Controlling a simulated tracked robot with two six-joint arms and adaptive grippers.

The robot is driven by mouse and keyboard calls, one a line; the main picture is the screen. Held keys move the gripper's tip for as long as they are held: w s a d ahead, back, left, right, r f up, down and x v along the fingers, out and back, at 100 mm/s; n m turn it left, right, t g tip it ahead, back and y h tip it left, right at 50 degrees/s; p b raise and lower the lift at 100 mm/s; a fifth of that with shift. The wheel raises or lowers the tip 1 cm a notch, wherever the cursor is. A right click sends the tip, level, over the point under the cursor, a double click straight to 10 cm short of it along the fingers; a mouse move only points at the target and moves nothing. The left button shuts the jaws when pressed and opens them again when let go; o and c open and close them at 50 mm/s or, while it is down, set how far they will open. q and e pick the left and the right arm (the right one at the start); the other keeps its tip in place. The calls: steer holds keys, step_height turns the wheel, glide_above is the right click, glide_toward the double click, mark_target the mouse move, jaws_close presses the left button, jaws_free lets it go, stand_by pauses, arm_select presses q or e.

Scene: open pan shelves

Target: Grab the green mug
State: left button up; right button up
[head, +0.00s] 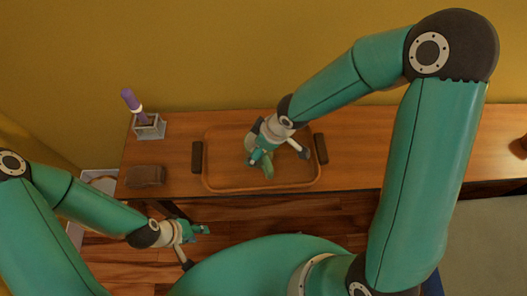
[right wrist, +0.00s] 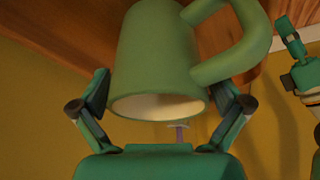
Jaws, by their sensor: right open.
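The green mug (right wrist: 155,60) fills the middle of the right wrist view, its pale inside showing at the rim and its handle toward the upper right. In the head view the mug (head: 267,168) is a small green shape over the wooden tray (head: 225,188), partly hidden by my gripper. My right gripper (right wrist: 163,80) is open, with one finger on each side of the mug; I cannot tell whether they touch it. My left gripper (head: 203,230) is in front of the table edge, away from the mug, and its opening is unclear.
The tray has dark handles at both ends and lies on a wooden table (head: 390,145). To its left are a brown block (head: 146,176) and a purple-topped item (head: 131,101) in a small grey holder (head: 149,127). The table right of the tray is mostly clear.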

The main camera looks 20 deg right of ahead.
steer(key=shift+c, duration=0.2)
steer(key=shift+r, duration=0.1)
steer(key=c, duration=1.3)
